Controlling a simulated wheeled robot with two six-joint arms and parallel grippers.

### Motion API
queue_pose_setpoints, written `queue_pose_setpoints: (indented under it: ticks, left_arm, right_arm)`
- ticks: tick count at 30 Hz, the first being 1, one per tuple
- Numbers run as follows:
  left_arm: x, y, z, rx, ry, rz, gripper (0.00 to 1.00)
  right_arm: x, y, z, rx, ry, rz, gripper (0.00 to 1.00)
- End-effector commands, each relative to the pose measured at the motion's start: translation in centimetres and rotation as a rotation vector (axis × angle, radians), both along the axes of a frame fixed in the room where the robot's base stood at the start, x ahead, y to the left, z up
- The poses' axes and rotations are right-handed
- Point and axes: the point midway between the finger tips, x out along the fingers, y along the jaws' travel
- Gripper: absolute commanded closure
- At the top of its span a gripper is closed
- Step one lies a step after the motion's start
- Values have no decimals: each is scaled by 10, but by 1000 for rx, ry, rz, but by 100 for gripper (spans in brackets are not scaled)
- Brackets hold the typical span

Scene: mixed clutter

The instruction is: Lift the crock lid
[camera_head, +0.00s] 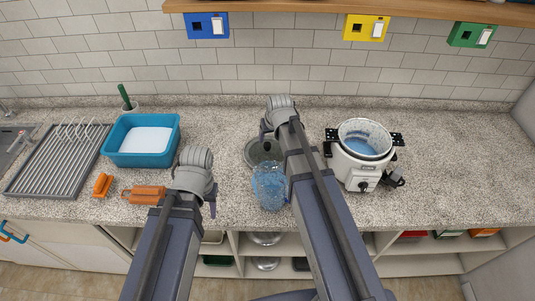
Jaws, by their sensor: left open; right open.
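The crock (358,174) is a white slow cooker with a dial and dark side handles, right of centre on the counter. Its round top shows blue inside; I cannot tell whether a clear cover lies on it. A round grey-green disc (252,153), which looks like a glass lid, lies on the counter left of the crock, partly hidden by my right arm. My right gripper (266,131) is open, by the disc's far side, mostly hidden by its wrist. My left gripper (210,203) is open near the counter's front, left of a clear blue jug.
The clear blue jug (269,188) stands in front of the disc, beside my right arm. A teal basin (115,158), orange items (145,194) and a drying rack (50,175) are on the left. The counter right of the crock (460,160) is clear. A shelf (400,10) overhangs the back.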

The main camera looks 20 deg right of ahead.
Motion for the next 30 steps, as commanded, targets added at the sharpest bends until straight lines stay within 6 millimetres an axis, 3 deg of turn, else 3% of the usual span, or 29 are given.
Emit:
queue_pose_setpoints:
  ticks: [5, 15, 24, 30]
  left_arm:
    - [0, 0, -10, 0, 0, 0, 51]
    - [0, 0, -48, 0, 0, 1, 51]
    - [0, 0, -48, 0, 0, 1, 51]
    - [0, 0, -48, 0, 0, 1, 51]
  right_arm:
    - [2, 2, -10, 0, 0, 0, 30]
    - [16, 7, -49, 0, 0, 0, 30]
    - [16, 7, -48, 0, 0, 0, 30]
    - [16, 7, -48, 0, 0, 0, 52]
